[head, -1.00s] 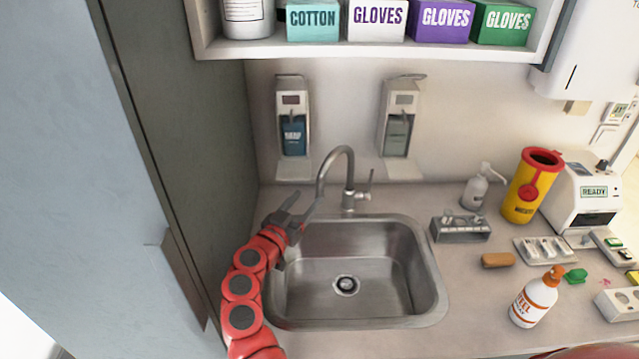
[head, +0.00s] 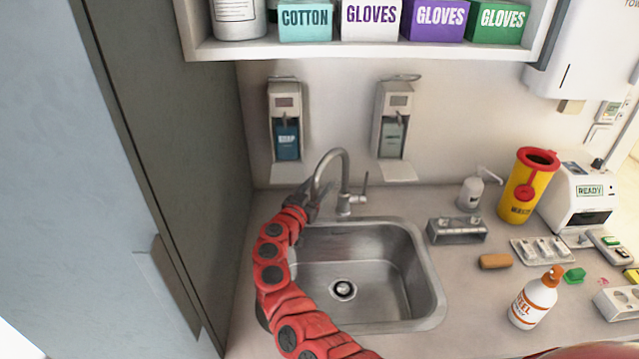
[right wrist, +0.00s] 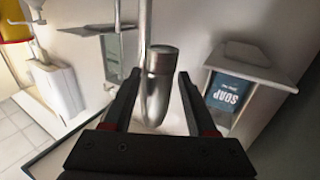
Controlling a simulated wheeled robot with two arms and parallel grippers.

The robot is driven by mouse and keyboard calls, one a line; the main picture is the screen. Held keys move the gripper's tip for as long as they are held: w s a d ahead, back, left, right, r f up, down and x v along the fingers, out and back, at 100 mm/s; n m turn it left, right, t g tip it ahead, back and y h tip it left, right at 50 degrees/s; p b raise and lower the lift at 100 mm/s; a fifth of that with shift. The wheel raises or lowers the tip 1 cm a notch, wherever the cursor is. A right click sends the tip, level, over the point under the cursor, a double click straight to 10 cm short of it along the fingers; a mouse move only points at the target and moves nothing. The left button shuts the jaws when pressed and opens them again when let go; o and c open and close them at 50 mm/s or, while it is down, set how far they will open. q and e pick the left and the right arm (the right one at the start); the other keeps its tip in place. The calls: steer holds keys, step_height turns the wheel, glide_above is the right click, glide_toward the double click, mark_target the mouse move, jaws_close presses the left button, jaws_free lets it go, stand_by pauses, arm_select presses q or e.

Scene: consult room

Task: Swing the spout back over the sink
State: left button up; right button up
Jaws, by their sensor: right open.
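The steel tap's curved spout (head: 332,153) rises from its base behind the sink (head: 405,275) and bends down at the left, its end near the basin's back left corner. The tap lever (head: 364,187) is to the right of the base. My right gripper (head: 312,198) is at the spout's hanging end and partly hides it. In the right wrist view, my right gripper (right wrist: 157,92) is open, with the spout (right wrist: 157,62) showing between its fingers. I cannot tell whether a finger touches it. My left gripper is not in view.
A tall grey cabinet side (head: 170,120) stands close at the left. Two wall dispensers (head: 286,120) (head: 395,120) hang behind the tap, below a shelf (head: 350,48). A metal holder (head: 457,230), a brown bar (head: 495,261) and an orange-topped bottle (head: 535,300) stand right of the sink.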

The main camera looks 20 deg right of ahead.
steer(key=shift+w+d, duration=0.3)
steer(key=shift+d, duration=0.1)
jaws_close()
stand_by(1.3)
